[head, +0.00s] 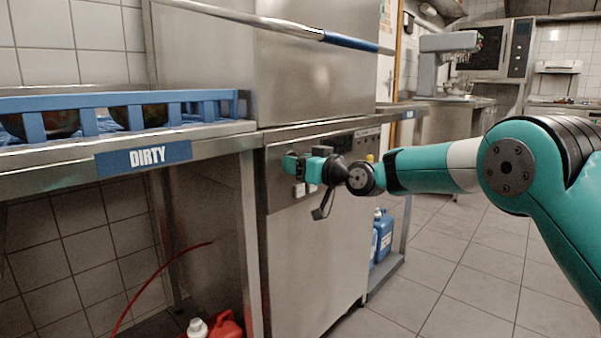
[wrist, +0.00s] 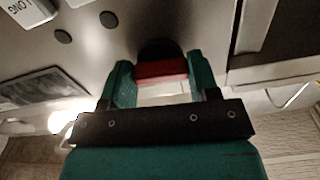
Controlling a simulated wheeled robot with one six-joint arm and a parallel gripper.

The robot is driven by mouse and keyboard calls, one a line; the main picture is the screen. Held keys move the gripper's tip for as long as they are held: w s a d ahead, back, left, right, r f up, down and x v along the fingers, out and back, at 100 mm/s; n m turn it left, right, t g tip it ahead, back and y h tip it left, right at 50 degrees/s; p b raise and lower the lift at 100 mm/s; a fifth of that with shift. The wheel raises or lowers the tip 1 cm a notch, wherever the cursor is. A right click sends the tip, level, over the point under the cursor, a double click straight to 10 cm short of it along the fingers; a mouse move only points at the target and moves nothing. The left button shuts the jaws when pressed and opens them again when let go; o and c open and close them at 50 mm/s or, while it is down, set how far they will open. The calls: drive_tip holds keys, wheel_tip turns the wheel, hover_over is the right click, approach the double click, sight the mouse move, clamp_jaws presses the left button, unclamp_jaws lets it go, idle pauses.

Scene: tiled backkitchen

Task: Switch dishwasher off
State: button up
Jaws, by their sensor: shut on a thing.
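The dishwasher (head: 315,250) is a steel hood machine with a control panel (head: 281,183) across its upper front. My gripper (head: 292,165) reaches the left part of that panel and hides what is behind it in the head view. In the wrist view, a red switch (wrist: 160,72) with a dark base sits on the panel between the two green fingertips of my gripper (wrist: 156,78). The fingers are shut on the red switch, one on each side. Its exact setting cannot be told. A white button marked LONG (wrist: 27,10) shows on the panel.
The blue hood handle (head: 350,41) runs above my arm. A steel counter marked DIRTY (head: 143,157) stands left with a blue rack (head: 88,126) of bowls. Blue containers (head: 382,238) stand right of the machine, red ones (head: 228,325) under the counter. The tiled floor (head: 460,270) is free at right.

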drive_tip(key=shift+s+a+r+n+b, duration=0.1)
drive_tip(key=shift+r+n+b, duration=0.2)
drive_tip(key=shift+n, duration=0.3)
drive_tip(key=o, duration=0.9)
drive_tip(key=shift+f, duration=0.15)
drive_tip(key=v, duration=1.7)
drive_tip(key=shift+s+f+p, duration=0.1)
drive_tip(key=shift+p, duration=0.2)
